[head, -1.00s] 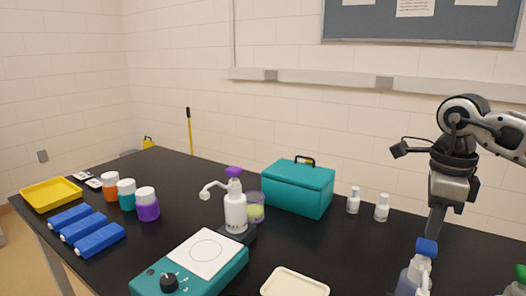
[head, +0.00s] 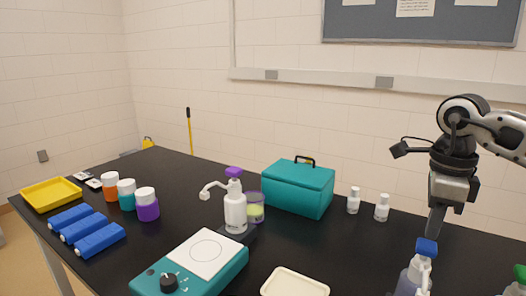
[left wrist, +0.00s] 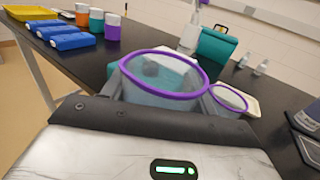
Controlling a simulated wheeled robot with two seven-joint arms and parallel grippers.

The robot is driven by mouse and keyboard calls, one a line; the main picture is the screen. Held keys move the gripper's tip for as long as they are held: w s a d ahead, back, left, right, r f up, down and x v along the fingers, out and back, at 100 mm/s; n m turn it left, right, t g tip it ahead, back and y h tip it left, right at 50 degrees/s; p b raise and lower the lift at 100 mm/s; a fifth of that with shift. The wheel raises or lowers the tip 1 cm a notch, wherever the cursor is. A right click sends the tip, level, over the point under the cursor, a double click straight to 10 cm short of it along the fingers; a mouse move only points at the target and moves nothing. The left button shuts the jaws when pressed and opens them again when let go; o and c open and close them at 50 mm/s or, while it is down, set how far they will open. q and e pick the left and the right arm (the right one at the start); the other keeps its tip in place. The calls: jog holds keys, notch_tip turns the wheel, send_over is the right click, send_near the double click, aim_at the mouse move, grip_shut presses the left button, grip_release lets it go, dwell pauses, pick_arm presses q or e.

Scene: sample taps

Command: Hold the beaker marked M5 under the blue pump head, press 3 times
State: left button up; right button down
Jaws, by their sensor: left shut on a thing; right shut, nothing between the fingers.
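The pump bottle with the blue pump head (head: 427,247) stands at the lower right of the head view, its pale body (head: 408,282) cut off by the frame. My right gripper (head: 435,231) is shut and empty, pointing down, its tips just above the blue head; I cannot tell if they touch. In the left wrist view my left gripper (left wrist: 160,98) is shut on a clear beaker with a purple rim (left wrist: 165,72), held mouth up. No M5 mark shows. My left gripper and this beaker are outside the head view.
A purple-headed pump bottle (head: 235,212), a teal hotplate (head: 190,268), a cream tray (head: 294,284) and a teal box (head: 298,188) stand mid-table. A green-headed pump (head: 520,274) is at the right edge. A second purple-rimmed vessel (left wrist: 230,98) shows beside the held beaker.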

jog(key=shift+r, duration=2.5)
